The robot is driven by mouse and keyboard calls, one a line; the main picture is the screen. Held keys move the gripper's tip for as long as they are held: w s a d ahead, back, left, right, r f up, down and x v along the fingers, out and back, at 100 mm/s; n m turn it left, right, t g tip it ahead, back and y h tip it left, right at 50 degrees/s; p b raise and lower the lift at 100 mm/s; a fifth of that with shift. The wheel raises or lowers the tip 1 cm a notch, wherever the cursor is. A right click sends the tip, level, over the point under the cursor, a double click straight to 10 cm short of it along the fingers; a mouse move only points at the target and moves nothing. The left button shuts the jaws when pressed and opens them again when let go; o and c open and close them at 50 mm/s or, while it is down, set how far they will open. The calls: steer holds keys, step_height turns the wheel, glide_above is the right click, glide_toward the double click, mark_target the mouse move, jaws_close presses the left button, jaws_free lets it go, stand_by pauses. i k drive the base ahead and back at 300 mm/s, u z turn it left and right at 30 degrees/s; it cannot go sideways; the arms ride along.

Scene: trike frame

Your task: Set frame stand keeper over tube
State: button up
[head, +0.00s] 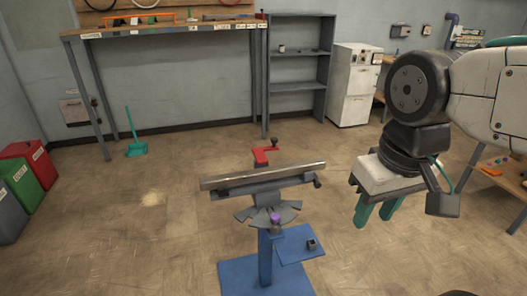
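A blue frame stand (265,258) stands on the floor in the middle of the head view. A long silver tube (240,178) lies across its grey cradle. A red cranked part with a dark knob (262,155), apparently the keeper, stands up at the tube's far side. It does not lie across the tube, and its lower end is hidden behind the tube. My gripper (376,216), with teal fingers, hangs to the right of the stand, apart from tube and keeper. The fingers point down, are spread, and hold nothing.
A blue side tray (292,249) on the stand carries a small dark block (312,244). A black knob (318,183) sits near the tube's right end. A workbench (165,30), shelf (300,88) and white cabinet (352,85) line the back wall. Floor around the stand is clear.

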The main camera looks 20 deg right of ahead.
mark_target(259, 154)
steer(key=u, duration=0.3)
steer(key=i, duration=1.25)
steer(key=z, duration=0.3)
